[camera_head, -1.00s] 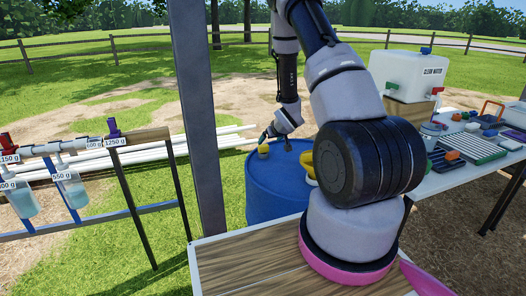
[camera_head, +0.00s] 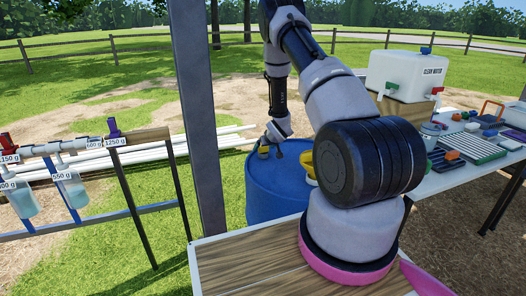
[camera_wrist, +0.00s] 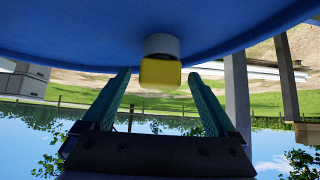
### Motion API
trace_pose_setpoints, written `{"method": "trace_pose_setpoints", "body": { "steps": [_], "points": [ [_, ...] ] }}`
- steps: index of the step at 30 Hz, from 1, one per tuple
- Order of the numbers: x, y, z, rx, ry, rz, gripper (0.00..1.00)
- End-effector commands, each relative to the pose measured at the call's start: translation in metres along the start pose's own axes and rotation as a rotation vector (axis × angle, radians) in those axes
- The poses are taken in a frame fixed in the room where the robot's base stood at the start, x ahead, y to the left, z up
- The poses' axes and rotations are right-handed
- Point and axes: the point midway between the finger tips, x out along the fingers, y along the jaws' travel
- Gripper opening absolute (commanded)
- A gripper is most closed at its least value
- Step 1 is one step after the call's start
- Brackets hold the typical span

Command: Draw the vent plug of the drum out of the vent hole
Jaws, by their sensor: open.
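The blue drum (camera_head: 272,190) stands beyond the wooden deck in the head view. Its vent plug (camera_head: 264,150) is a small yellow piece near the left of the drum top, partly covered by my gripper (camera_head: 270,142). In the wrist view the yellow vent plug (camera_wrist: 160,73) sits on a grey collar (camera_wrist: 162,44) against the blue drum top (camera_wrist: 90,45). My gripper (camera_wrist: 159,76) is open, with one teal finger on each side of the plug's line. Clear gaps show between plug and fingers, and I see no contact.
A yellow object (camera_head: 307,161) by the drum's right side is partly hidden by my arm. A table (camera_head: 436,180) with a white water container (camera_head: 407,72) stands right. A grey post (camera_head: 196,110) rises left of the drum, beyond it a bottle rack (camera_head: 70,147).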

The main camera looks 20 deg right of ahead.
Motion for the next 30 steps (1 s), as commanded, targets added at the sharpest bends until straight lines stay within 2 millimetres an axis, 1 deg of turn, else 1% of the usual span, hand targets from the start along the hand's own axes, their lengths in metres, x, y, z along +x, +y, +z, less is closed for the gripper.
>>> {"method": "trace_pose_setpoints", "body": {
  "steps": [6,7,8,9,11,12,13,19,30],
  "points": [
    [0.000,0.000,0.000,0.000,0.000,0.000,0.93],
    [0.000,0.000,0.000,0.000,0.000,0.000,0.85],
    [0.000,0.000,0.000,0.000,0.000,0.000,0.73],
    [0.000,0.000,0.000,0.000,0.000,0.000,0.58],
    [0.000,0.000,0.000,0.000,0.000,0.000,0.35],
    [0.000,0.000,0.000,0.000,0.000,0.000,0.20],
    [0.000,0.000,0.000,0.000,0.000,0.000,0.17],
    [-0.002,0.000,-0.003,0.000,0.001,0.000,0.17],
    [-0.012,0.000,-0.013,0.001,0.002,0.000,0.17]
  ]
}}
